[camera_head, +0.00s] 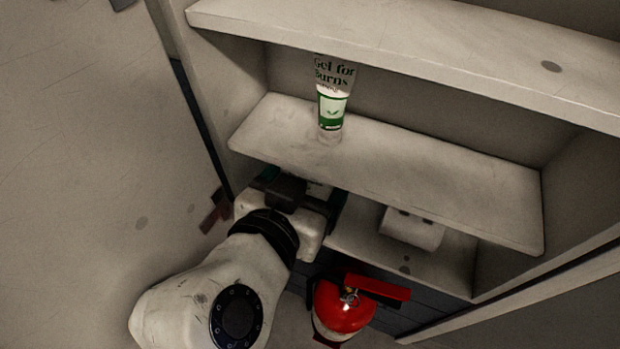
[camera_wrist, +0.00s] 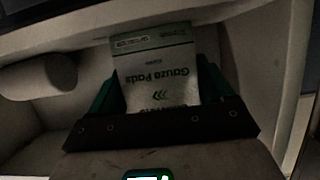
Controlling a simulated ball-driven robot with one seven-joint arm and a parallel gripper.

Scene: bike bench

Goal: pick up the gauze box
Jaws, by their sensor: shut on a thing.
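In the head view my gripper (camera_head: 300,192) reaches into the lower compartment of the shelf unit, under the middle shelf. There the box is mostly hidden by the gripper and the shelf. I cannot tell whether the box still touches the surface below it.
A burn gel tube (camera_head: 332,98) stands on the middle shelf (camera_head: 430,172), above my gripper. A white roll (camera_head: 412,228) lies in the lower compartment to the right. A red fire extinguisher (camera_head: 343,306) stands below, close to my arm. The shelf edge is close overhead.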

